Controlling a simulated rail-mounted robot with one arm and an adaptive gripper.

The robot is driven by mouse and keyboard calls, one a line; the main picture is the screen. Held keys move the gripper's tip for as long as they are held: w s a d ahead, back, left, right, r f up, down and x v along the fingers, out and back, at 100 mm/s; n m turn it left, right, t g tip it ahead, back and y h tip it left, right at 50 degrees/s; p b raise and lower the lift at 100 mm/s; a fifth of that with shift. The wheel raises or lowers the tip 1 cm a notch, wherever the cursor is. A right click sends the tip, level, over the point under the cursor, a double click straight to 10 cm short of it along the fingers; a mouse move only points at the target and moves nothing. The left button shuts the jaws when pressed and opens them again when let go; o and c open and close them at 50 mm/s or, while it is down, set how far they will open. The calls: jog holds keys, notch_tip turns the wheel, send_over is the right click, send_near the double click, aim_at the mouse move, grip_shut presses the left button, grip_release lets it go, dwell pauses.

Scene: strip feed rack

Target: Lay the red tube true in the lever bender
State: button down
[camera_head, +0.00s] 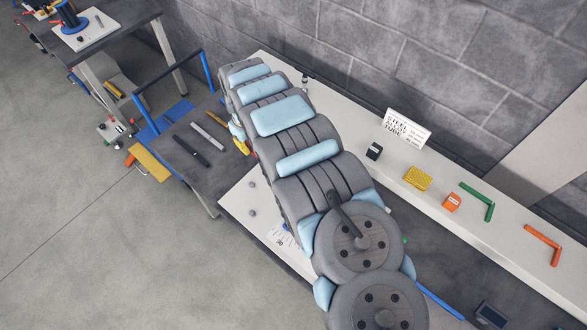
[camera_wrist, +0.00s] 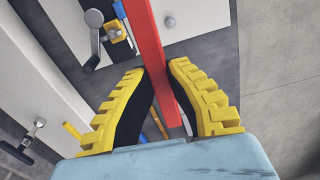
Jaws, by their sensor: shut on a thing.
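The red tube (camera_wrist: 150,38) runs from the top edge of the wrist view down between the two yellow ribbed fingers. My gripper (camera_wrist: 160,72) is shut on the red tube, with one finger on each side of it. The tube's far end lies outside the wrist view. Beside the tube at upper left is a fixture with a grey crank handle (camera_wrist: 95,30) and a yellow-and-blue block (camera_wrist: 114,31); I cannot tell whether it is the lever bender. In the head view my arm hides much of the bench, and the tube cannot be made out clearly.
A dark side table (camera_head: 205,178) holds a grey bar (camera_head: 208,137) and a black bar (camera_head: 186,151). The back ledge carries a lettered sign (camera_head: 406,128), a black block (camera_head: 374,151), a yellow block (camera_head: 418,178), an orange block (camera_head: 452,202), and green (camera_head: 485,203) and orange (camera_head: 548,243) bent tubes.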

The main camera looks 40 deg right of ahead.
jog(key=shift+n, duration=0.3)
jog(key=s+d+f, duration=0.5)
jog(key=s+f, duration=0.2)
jog(key=s+d+f+b, duration=0.1)
jog(key=s+d+f, duration=0.2)
jog(key=shift+s+d+f, duration=0.15)
jog(key=shift+d+f, duration=0.15)
jog(key=shift+d, duration=0.05)
jog(key=shift+f+b, duration=0.85)
jog(key=shift+f, duration=1)
jog(key=shift+f+b, duration=0.8)
jog(key=shift+f, duration=0.85)
jog(key=c, duration=1.1)
grip_release()
jog(key=shift+c, duration=0.2)
jog(key=shift+r, duration=0.1)
notch_tip(320, 180, up, 12)
